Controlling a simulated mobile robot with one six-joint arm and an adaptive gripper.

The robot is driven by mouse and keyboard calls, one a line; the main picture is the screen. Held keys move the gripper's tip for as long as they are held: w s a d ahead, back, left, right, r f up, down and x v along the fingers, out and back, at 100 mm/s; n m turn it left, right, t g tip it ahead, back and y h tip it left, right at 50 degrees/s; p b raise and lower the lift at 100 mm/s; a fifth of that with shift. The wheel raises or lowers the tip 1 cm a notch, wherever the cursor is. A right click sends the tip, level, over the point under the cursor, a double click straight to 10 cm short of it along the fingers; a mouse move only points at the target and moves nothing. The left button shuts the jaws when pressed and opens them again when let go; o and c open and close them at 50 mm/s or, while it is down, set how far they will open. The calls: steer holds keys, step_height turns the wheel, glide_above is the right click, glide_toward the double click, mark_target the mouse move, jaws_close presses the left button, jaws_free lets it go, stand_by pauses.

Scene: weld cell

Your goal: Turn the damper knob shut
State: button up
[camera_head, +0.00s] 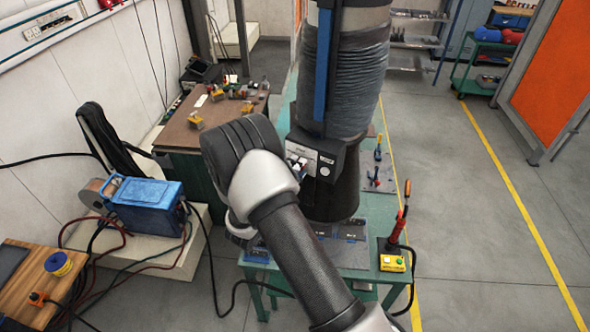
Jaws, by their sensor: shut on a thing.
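A dark control box (322,178) with a light label plate and a round pale button is fixed to the front of the black fume hood (333,200). My arm reaches up from the bottom, and my wrist covers the left part of the box. My gripper (298,167) shows only in part, at the left side of the label plate. It is shut on the damper knob against the box face. The knob itself is mostly hidden by the gripper and wrist, so its angle cannot be read.
A ribbed grey duct (351,80) rises above the hood. A green welding table (374,208) stands below, with a red-handled torch (398,222) and a yellow button box (393,262). A blue welder (147,205) stands at left. The floor at right is clear.

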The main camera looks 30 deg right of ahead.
steer(key=o, duration=1)
steer(key=shift+o, duration=0.2)
steer(key=v, duration=1.2)
